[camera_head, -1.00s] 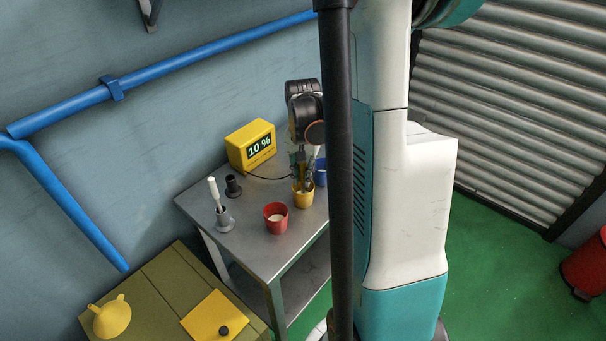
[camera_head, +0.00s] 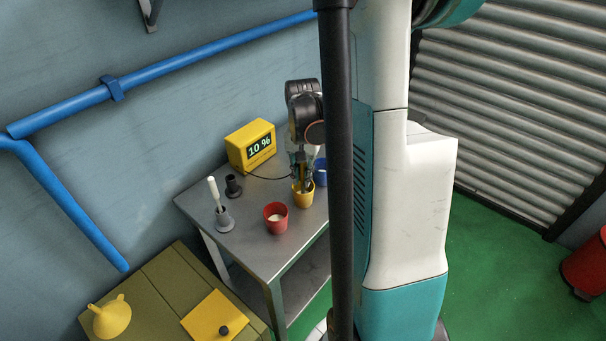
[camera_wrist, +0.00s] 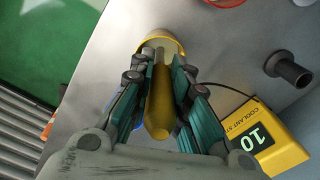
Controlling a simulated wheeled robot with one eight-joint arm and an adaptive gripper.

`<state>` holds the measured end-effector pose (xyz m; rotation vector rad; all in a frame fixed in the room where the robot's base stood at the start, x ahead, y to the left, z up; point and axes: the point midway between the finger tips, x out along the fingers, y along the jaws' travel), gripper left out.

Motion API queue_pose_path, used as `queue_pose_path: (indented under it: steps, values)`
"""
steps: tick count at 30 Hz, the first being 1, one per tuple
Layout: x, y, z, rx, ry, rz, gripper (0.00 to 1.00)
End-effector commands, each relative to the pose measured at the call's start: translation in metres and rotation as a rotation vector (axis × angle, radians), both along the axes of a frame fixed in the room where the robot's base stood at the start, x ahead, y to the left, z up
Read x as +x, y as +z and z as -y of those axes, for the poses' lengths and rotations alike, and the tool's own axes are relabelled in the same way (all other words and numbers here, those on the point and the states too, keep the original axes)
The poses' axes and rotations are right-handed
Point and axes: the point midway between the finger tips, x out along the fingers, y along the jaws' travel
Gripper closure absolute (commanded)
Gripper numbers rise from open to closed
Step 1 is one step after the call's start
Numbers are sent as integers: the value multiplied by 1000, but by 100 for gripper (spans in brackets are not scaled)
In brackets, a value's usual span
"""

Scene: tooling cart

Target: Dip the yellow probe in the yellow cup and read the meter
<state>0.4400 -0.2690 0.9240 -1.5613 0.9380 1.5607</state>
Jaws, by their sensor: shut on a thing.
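The yellow cup (camera_head: 303,197) stands on the grey cart top, below my gripper (camera_head: 302,182). In the wrist view, my gripper (camera_wrist: 161,62) is shut on the yellow probe (camera_wrist: 158,100), with a finger on each side of it. The probe's far end points into the yellow cup (camera_wrist: 172,44); the tip is hidden, so its depth cannot be told. The yellow meter (camera_head: 251,146) stands at the back of the cart and its display reads 10 %. The meter also shows in the wrist view (camera_wrist: 285,150), with a dark cable beside it.
A red cup (camera_head: 276,219) stands left of the yellow cup and a blue cup (camera_head: 320,172) right behind it. A white-handled tool sits in a grey holder (camera_head: 225,220). An empty-looking black holder (camera_head: 233,186) is near the meter.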

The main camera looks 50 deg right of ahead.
Motion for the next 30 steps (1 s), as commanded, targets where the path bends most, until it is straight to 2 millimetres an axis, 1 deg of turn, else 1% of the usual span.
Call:
queue_pose_path:
  steps: [17,20,30]
  values:
    - [0,1,0,0,0,0,100]
    - [0,6,0,0,0,0,100]
    - [0,31,0,0,0,0,100]
